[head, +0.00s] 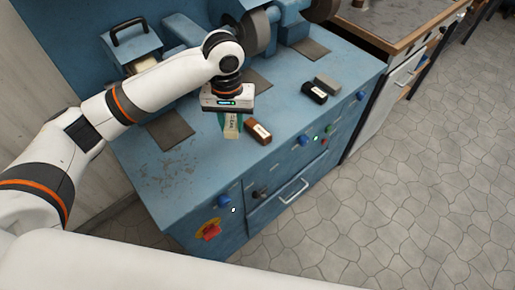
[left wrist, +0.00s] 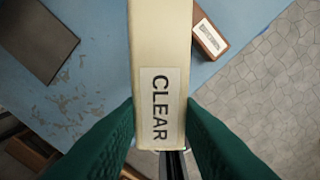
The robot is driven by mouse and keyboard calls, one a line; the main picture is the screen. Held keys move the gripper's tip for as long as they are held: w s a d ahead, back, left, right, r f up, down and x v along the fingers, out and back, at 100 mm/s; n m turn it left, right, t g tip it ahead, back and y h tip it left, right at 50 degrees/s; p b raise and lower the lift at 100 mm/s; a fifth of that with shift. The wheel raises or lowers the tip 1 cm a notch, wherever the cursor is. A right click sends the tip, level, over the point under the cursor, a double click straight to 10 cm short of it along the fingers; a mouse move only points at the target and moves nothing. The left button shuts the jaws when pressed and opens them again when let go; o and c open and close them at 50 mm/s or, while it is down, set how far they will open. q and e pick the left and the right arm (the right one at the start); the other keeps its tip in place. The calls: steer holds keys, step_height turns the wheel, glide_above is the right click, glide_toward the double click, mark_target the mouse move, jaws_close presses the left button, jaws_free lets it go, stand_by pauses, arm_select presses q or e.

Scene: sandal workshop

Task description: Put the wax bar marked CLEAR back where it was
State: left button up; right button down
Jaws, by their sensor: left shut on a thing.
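The cream wax bar marked CLEAR (left wrist: 160,50) is between the green fingers of my left gripper (left wrist: 160,112), its black-lettered label facing the wrist camera. In the head view my left gripper (head: 230,118) is over the front part of the blue bench top, and the pale bar (head: 231,128) shows below it. I cannot tell whether the bar touches the bench. A brown bar with a white label (head: 257,132) lies just right of it; it also shows in the left wrist view (left wrist: 208,40). My right gripper is out of view.
A black bar (head: 314,92) and a grey bar (head: 327,83) lie farther right on the blue bench (head: 190,185). Grinding wheels (head: 258,30) stand at the back. Dark plates lie on the top. Knobs, a drawer handle and a red switch (head: 210,231) are on the front.

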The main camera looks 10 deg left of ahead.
arm_select(q)
glide_above(238, 153)
step_height(238, 153, down, 5)
steer(key=shift+r, duration=0.1)
steer(key=shift+f+p, duration=0.35)
steer(key=shift+f, duration=2.45)
steer(key=shift+f, duration=0.1)
steer(key=o, duration=1)
steer(key=shift+c, duration=0.2)
step_height(238, 153, up, 12)
steer(key=shift+w+r+b, duration=0.15)
steer(key=shift+b, duration=0.3)
